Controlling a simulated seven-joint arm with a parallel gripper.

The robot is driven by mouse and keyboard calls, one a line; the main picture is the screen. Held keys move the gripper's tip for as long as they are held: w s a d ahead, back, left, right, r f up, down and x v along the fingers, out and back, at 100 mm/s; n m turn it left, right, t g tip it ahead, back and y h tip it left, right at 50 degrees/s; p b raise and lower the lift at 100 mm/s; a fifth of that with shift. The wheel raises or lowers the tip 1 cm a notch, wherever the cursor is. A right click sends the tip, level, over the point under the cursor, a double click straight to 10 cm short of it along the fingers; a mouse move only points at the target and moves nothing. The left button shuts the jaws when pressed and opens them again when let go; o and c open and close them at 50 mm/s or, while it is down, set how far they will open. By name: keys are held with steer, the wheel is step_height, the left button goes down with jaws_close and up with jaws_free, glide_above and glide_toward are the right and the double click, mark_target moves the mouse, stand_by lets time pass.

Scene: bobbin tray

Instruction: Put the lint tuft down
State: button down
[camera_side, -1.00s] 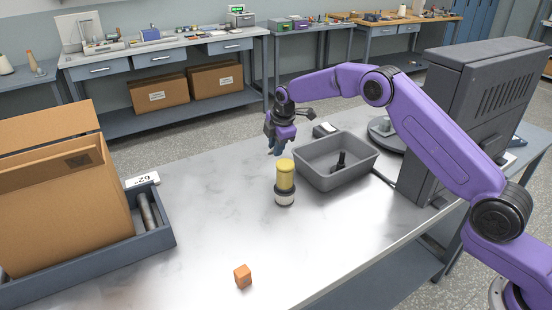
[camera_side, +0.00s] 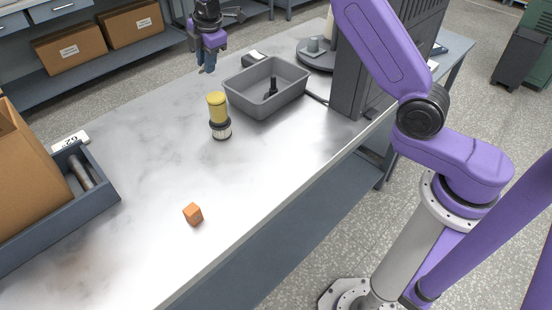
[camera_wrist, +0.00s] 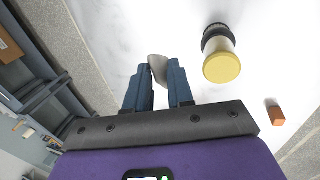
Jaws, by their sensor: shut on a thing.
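My gripper (camera_side: 207,70) hangs above the bench near its far edge, beyond the yellow-topped bobbin and left of the grey bin. In the wrist view its two blue fingers (camera_wrist: 160,82) are closed on a small pale grey tuft (camera_wrist: 158,66), which I take as the lint tuft. The tuft sticks out past the fingertips, and part of it is hidden between them. In the side view I cannot make the tuft out. No bench contact with the tuft shows.
The yellow-topped bobbin (camera_side: 217,107) stands upright on the bench (camera_side: 150,150); it also shows in the wrist view (camera_wrist: 222,67). The grey bin (camera_side: 262,104) holds a dark upright piece (camera_side: 272,86). An orange cube (camera_side: 193,213) lies nearer. The bench left of the bobbin is clear.

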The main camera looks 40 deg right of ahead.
steer(key=s+d+f+n, duration=0.1)
steer(key=s, duration=2.4)
steer(key=shift+w+d+f+g, duration=0.1)
steer(key=shift+f+g, duration=0.45)
steer(key=shift+f, duration=3.25)
steer(key=shift+w+f+g, duration=0.1)
steer(key=shift+f+g, duration=0.45)
steer(key=shift+f, duration=3.2)
steer(key=c, duration=1)
jaws_free()
